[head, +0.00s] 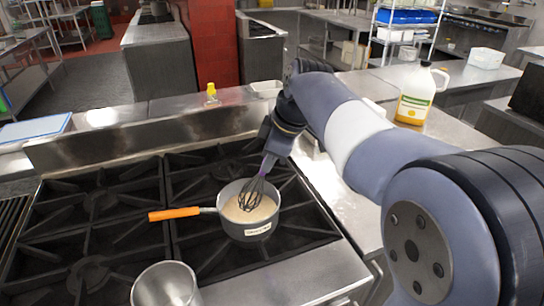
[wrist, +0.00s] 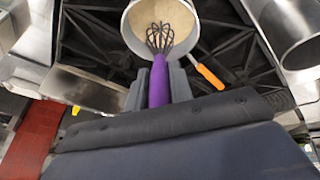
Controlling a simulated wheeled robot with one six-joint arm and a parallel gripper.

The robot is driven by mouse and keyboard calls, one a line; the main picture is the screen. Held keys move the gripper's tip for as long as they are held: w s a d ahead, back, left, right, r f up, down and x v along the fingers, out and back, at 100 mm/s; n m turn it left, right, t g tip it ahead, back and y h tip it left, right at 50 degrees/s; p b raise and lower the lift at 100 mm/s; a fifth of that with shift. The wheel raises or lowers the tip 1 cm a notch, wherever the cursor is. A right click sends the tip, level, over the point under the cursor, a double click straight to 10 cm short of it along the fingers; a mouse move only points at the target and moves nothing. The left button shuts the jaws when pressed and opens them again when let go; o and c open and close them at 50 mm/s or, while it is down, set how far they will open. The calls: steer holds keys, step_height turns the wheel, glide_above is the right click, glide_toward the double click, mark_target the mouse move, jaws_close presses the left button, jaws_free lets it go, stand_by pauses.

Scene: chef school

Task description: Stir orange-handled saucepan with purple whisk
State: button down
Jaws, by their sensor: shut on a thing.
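The orange-handled saucepan (head: 247,225) stands on a black burner grate, its orange handle (head: 174,214) pointing left. It holds a beige, creamy liquid. The saucepan also shows at the top of the wrist view (wrist: 186,55), with the orange handle (wrist: 210,77) to the right. My gripper (wrist: 159,88) is shut on the purple handle of the whisk (wrist: 159,92). In the head view the whisk (head: 252,191) slants down into the saucepan, its dark wires over or in the liquid. Exactly how deep the wires reach is hard to tell. My gripper (head: 270,160) is above the saucepan's far rim.
A metal pot (head: 166,284) stands at the stove's front edge. The other grates (head: 90,205) are bare. A yellow bottle (head: 211,93) stands behind the stove. A large jug (head: 414,95) stands on the right counter, beyond my arm.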

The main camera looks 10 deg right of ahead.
steer(key=shift+r, duration=0.15)
step_height(320, 180, up, 12)
steer(key=p, duration=1)
steer(key=shift+f, duration=0.2)
stand_by(0.5)
